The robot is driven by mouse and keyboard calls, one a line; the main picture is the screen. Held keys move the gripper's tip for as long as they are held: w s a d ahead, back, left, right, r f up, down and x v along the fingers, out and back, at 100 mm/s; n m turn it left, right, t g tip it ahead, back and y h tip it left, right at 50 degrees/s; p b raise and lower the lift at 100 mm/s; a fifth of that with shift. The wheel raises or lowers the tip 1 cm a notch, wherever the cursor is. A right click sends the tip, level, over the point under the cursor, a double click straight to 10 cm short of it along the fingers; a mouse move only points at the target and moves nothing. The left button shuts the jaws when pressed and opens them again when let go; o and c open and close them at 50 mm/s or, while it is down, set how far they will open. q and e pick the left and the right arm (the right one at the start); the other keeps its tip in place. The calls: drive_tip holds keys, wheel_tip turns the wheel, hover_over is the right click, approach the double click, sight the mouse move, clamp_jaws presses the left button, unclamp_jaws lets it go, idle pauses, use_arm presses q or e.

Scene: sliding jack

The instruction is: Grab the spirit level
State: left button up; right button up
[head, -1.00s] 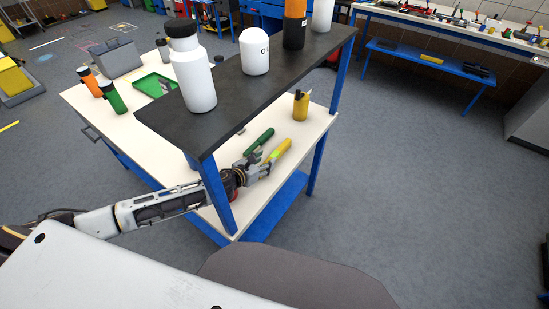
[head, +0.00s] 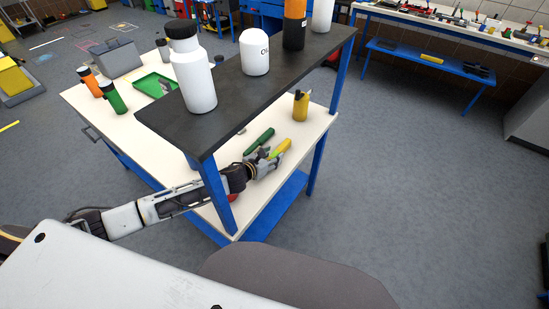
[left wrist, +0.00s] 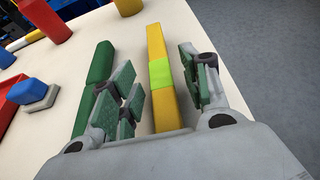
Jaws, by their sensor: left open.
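The spirit level is a yellow bar with a bright green middle. It lies on the white tabletop and shows in the head view (head: 284,146) and in the left wrist view (left wrist: 157,48). My left gripper (head: 271,160) reaches it from the left under the dark shelf. In the left wrist view my left gripper (left wrist: 163,95) is open, with one finger on each side of the level. The level's near end is hidden by the gripper's body. My right gripper is not in view.
A green bar (left wrist: 98,75) lies just left of the level, beside the left finger. A yellow bottle (head: 300,106) stands beyond. The dark shelf (head: 255,92) with bottles hangs over the table, and a blue post (head: 217,195) stands beside my left arm.

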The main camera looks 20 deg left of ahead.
sight(272, 157)
use_arm(q)
drive_tip(key=shift+c, duration=0.3)
clamp_jaws()
drive_tip(key=shift+r, duration=0.2)
drive_tip(key=shift+r, duration=0.6)
wheel_tip(272, 157, up, 7)
drive_tip(key=shift+f+p, duration=0.15)
drive_tip(key=shift+p, duration=0.55)
drive_tip(key=shift+r, duration=0.9)
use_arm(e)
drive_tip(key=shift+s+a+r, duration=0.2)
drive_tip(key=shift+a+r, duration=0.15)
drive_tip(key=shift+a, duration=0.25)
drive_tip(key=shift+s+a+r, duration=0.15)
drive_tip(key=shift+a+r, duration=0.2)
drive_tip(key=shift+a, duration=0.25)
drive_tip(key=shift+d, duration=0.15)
